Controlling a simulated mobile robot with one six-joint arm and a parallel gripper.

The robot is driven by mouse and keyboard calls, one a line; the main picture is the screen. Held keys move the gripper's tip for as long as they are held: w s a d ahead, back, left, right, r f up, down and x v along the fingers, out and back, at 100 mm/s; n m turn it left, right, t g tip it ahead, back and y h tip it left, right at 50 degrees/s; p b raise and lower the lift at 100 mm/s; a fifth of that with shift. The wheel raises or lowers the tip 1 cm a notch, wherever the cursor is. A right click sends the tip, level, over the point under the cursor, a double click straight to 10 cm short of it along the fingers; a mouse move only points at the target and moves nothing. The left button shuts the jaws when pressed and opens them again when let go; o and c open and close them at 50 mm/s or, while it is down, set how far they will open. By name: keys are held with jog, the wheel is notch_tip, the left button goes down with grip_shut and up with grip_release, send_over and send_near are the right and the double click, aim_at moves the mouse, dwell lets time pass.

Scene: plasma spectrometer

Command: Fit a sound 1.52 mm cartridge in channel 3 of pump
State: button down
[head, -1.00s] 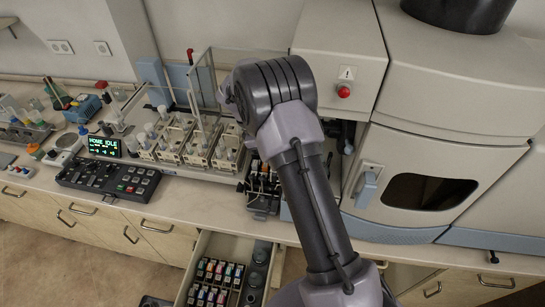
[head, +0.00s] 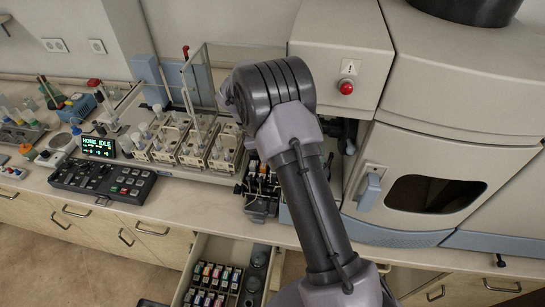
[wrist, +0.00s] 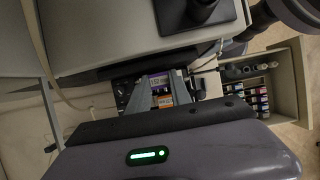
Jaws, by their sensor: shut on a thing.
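The pump (head: 262,203) stands on the bench, partly hidden behind my arm. It is dark, with orange- and pale-marked cartridges (head: 254,168) side by side in its top. My gripper (wrist: 161,86) shows in the wrist view, its two grey fingers close together over the pump and shut on a cartridge. A purple label (wrist: 160,81) and an orange label (wrist: 163,101) show between the fingers; I cannot tell which belongs to the held cartridge. The channel numbers, sizes and the held cartridge's seating are not readable. In the head view my arm hides the gripper.
An open drawer (head: 197,262) below the bench holds rows of colour-marked cartridges (head: 212,282) and round dark cups. A control box (head: 103,180) and a screen reading HOME IDLE (head: 98,146) stand left of the pump. The spectrometer cabinet (head: 445,150) stands close on the right.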

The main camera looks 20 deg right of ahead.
jog(key=shift+w+f+b, duration=0.1)
jog(key=shift+f+b, duration=0.55)
jog(key=shift+f, duration=1.25)
jog(key=c, duration=1.1)
grip_release()
jog(key=p+v, duration=0.3)
jog(key=v, duration=1.4)
jog(key=shift+r, duration=0.25)
